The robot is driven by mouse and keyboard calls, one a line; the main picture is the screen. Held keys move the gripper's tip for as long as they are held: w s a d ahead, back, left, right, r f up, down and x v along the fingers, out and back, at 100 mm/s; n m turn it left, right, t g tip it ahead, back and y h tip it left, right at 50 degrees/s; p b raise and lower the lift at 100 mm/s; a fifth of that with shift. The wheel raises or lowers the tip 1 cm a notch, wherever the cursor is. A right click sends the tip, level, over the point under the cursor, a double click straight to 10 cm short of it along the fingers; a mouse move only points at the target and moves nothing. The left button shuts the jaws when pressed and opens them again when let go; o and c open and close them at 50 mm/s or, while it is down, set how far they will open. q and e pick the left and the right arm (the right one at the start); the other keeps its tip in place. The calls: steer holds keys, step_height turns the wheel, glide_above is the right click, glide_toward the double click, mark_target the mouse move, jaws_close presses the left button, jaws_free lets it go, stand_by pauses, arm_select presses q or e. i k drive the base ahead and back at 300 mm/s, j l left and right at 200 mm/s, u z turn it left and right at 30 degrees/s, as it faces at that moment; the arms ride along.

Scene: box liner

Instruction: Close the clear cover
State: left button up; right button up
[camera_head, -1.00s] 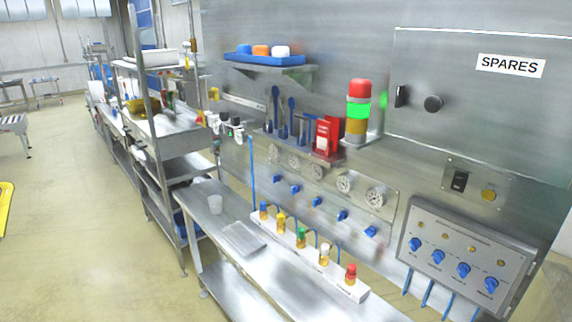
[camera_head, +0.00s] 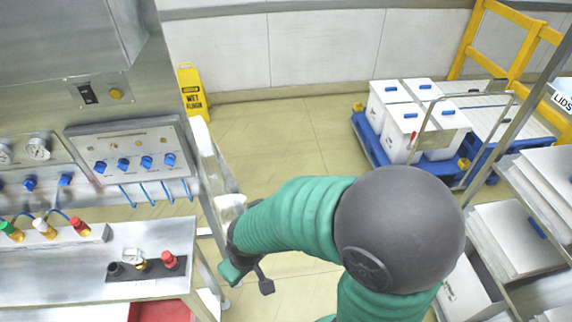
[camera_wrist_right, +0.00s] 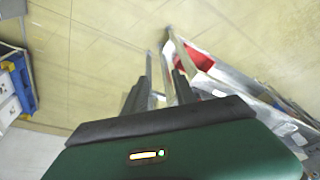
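I cannot pick out the clear cover with certainty. A pale, partly see-through upright piece (camera_head: 207,165) stands at the right end of the wall bench in the head view, beside the control panel (camera_head: 135,150) with blue knobs; I cannot tell if it is the cover. My right gripper (camera_head: 248,278) is below and right of that piece, beside the bench's right end. In the right wrist view my right gripper (camera_wrist_right: 160,85) shows two dark fingers apart, with metal rails visible beyond the gap. It appears empty. My left gripper is not in view.
The steel bench (camera_head: 120,285) carries a black strip (camera_head: 150,270) with a red button. A yellow wet-floor sign (camera_head: 192,90) stands behind. White boxes (camera_head: 400,128) sit on a blue pallet, and a rack (camera_head: 510,235) is at right. The middle floor is open.

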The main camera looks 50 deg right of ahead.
mark_target(235, 195)
steer(key=i+l, duration=0.1)
steer(key=l, duration=1.7)
steer(key=k+l+z, duration=0.15)
steer(key=z, duration=0.15)
steer(key=k+l+z, duration=0.3)
steer(key=j, duration=0.1)
